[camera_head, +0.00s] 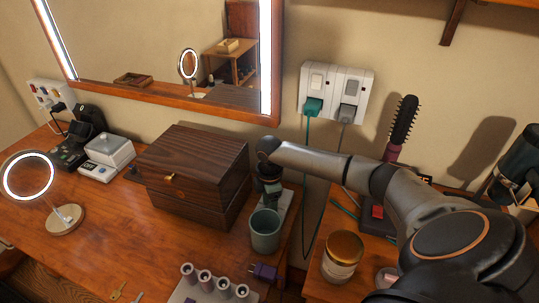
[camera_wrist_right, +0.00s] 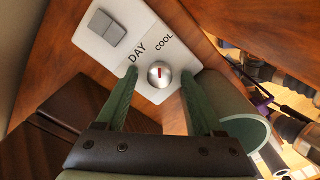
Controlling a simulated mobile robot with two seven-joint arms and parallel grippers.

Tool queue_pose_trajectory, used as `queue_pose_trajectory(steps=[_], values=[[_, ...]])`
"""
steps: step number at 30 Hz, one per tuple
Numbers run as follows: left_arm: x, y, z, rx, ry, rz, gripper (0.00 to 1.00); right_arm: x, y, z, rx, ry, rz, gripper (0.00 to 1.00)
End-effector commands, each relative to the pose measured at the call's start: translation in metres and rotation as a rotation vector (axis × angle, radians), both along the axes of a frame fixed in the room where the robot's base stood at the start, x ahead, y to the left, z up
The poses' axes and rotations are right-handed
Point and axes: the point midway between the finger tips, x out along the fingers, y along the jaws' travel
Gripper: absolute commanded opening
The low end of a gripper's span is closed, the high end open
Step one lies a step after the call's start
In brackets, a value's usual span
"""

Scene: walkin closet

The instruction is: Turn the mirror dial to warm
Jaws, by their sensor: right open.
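The mirror dial (camera_wrist_right: 159,75) is a round silver knob with a red mark, set on a pale panel (camera_wrist_right: 103,25). The words DAY and COOL show on the panel; no WARM label is visible. The red mark points up in the wrist view, between DAY and COOL or close to COOL. My right gripper (camera_wrist_right: 159,78) is open, with one green finger on either side of the knob; contact cannot be told. In the head view my right gripper (camera_head: 270,188) hides most of the panel. The lit mirror (camera_head: 150,45) hangs on the wall. My left gripper is out of view.
A dark wooden box (camera_head: 190,170) stands just left of my right gripper, and a green cup (camera_head: 265,231) stands close in front. Cords hang from the wall outlet (camera_head: 336,92).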

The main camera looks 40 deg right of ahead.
Motion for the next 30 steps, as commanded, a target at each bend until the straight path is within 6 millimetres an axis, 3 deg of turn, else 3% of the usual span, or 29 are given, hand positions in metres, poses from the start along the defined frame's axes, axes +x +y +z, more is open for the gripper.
queue_pose_trajectory(steps=[2, 21, 30], values=[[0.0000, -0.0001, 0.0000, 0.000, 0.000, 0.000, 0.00, -0.0001, 0.0000, 0.0001, 0.000, 0.000, 0.000, 0.69], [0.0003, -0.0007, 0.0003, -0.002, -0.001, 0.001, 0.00, -0.0003, -0.0001, 0.0006, 0.000, 0.001, 0.000, 0.00], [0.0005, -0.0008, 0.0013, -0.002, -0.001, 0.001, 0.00, -0.0003, -0.0001, 0.0010, 0.000, 0.001, 0.007, 0.00]])
